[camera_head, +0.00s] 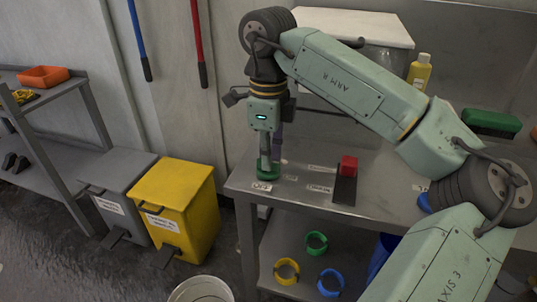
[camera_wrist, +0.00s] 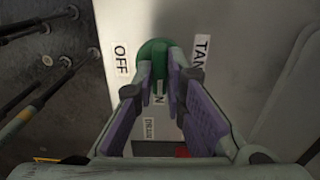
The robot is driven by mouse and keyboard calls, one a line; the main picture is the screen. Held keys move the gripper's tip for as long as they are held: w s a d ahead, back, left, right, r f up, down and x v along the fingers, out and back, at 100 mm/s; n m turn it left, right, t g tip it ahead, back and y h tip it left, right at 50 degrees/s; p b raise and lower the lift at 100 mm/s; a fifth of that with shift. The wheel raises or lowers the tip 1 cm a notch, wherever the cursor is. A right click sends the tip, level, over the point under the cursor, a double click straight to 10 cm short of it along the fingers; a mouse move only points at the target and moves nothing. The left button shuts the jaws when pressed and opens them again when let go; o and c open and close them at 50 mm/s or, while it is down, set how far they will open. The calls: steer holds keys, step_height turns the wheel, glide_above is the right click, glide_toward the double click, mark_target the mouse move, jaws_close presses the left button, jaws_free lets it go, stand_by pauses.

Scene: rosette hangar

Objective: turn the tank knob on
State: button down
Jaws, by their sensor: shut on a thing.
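The tank knob is a round green knob (camera_head: 266,170) at the left front corner of the steel counter (camera_head: 225,186). In the wrist view the green knob (camera_wrist: 152,52) sits between labels reading OFF (camera_wrist: 121,61) and TAN, cut short (camera_wrist: 201,55); a third label ending in N shows between my fingers. My gripper (camera_head: 266,165) points straight down over the knob. In the wrist view its purple-padded fingers (camera_wrist: 159,75) are shut on the knob's grip, which they partly hide. Which way the knob points I cannot tell.
A red block (camera_head: 348,165) on a dark plate stands right of the knob. A yellow bottle (camera_head: 420,71) and a white-topped box are at the back. Yellow and grey bins (camera_head: 181,200) stand on the floor left. Coloured rings (camera_head: 287,271) lie on the lower shelf.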

steer(key=c, duration=1.6)
jaws_free()
steer(key=shift+c, duration=0.2)
step_height(320, 180, up, 12)
